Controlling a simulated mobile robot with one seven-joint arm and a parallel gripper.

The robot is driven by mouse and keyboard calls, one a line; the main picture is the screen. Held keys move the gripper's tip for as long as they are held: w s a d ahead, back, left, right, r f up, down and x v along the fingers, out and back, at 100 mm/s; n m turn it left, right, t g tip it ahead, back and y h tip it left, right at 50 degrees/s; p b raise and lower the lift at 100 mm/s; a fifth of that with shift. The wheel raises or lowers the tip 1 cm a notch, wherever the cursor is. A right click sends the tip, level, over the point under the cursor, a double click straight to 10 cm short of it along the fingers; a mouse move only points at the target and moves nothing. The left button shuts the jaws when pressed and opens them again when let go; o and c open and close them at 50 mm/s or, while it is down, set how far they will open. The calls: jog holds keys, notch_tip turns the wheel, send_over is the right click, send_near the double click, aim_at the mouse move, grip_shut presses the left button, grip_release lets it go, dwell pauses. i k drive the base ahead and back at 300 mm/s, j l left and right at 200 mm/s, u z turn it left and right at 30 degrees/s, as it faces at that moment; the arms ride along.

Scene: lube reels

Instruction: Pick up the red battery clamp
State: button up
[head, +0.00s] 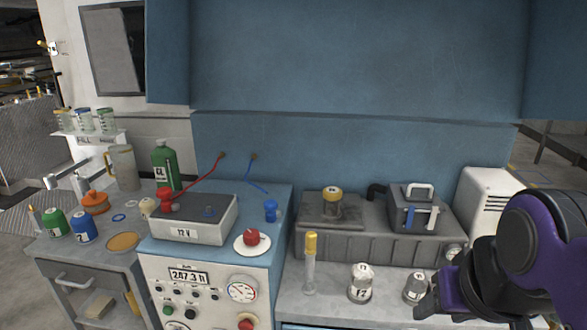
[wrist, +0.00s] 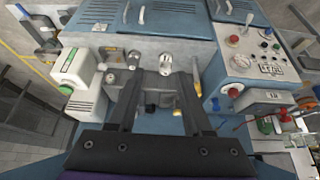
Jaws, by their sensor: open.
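The red battery clamp (head: 165,197) sits at the left end of the grey 12 V battery (head: 185,232) in the head view. A red cable (head: 200,175) runs from it up to the back wall. In the wrist view a small red shape, likely the clamp (wrist: 284,114), shows at the right beside the battery (wrist: 262,106). My gripper (head: 428,302) is at the far right of the head view, well away from the clamp. In the wrist view my gripper (wrist: 160,78) is open, with nothing between its fingers.
A blue clamp (head: 270,211) stands right of the battery. A red knob (head: 251,238) sits in front of it. A green bottle (head: 164,164) stands behind the red clamp.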

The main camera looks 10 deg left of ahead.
aim_at(164, 193)
jog(key=u, duration=1.45)
